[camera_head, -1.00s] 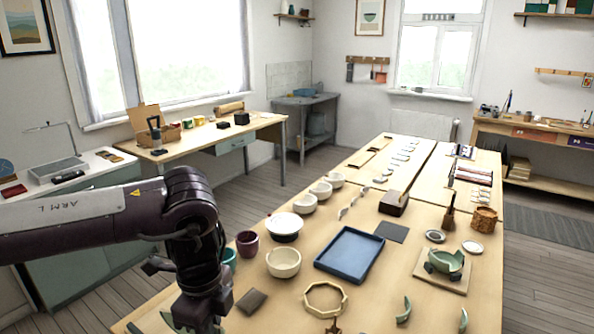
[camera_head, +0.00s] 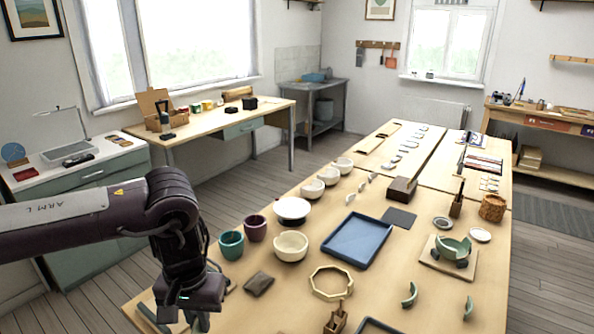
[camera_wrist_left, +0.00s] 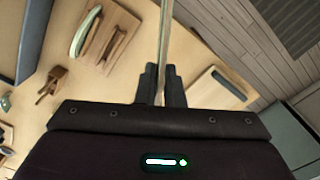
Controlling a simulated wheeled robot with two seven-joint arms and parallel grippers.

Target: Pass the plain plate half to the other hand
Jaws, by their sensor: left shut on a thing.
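My left gripper (camera_head: 196,318) is low at the left of the long wooden table in the head view. In the left wrist view its two dark fingers (camera_wrist_left: 162,84) are shut on a thin pale piece, the plain plate half (camera_wrist_left: 163,45), seen nearly edge-on and standing out away from the fingers. Its outline and broken edge cannot be made out from this angle. In the head view the held piece is mostly hidden by the gripper and the frame's lower edge. My right gripper is in neither view.
A blue tray (camera_head: 357,240), a wooden ring (camera_head: 331,283), bowls (camera_head: 291,246), cups (camera_head: 231,245) and a dark pad (camera_head: 259,283) stand on the table. A green broken bowl (camera_head: 453,249) sits on a board at right. Bare tabletop (camera_head: 445,300) shows at the front right.

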